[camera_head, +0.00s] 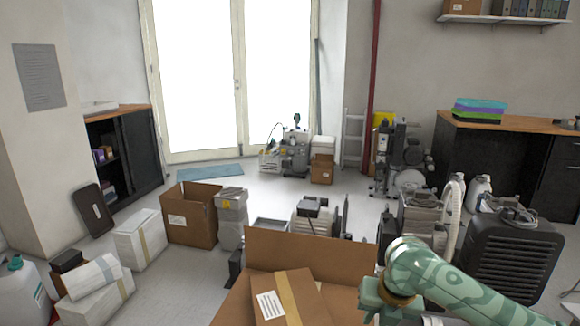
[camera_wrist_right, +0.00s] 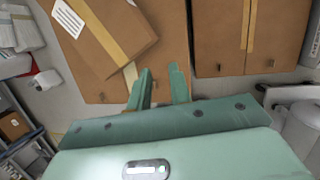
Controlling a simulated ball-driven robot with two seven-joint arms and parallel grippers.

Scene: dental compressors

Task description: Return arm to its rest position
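My right arm (camera_head: 445,283), pale green with a camouflage pattern, reaches in from the lower right in the head view. Its gripper end is low beside a large cardboard box (camera_head: 310,250), partly cut off by the bottom edge. In the right wrist view my right gripper (camera_wrist_right: 162,86) has its two green fingers apart, with nothing held between them. Cardboard lies beyond the fingertips. A taped carton with a white label (camera_head: 290,298) sits at the large box; a labelled taped carton also shows in the wrist view (camera_wrist_right: 110,40). My left gripper is not in view.
Compressors (camera_head: 318,215) and a black ribbed unit (camera_head: 515,258) crowd the floor ahead and right. An open carton (camera_head: 190,222) and white boxes (camera_head: 140,240) stand left. A workbench (camera_head: 500,140) is at the right. Bare floor lies toward the glass doors (camera_head: 200,80).

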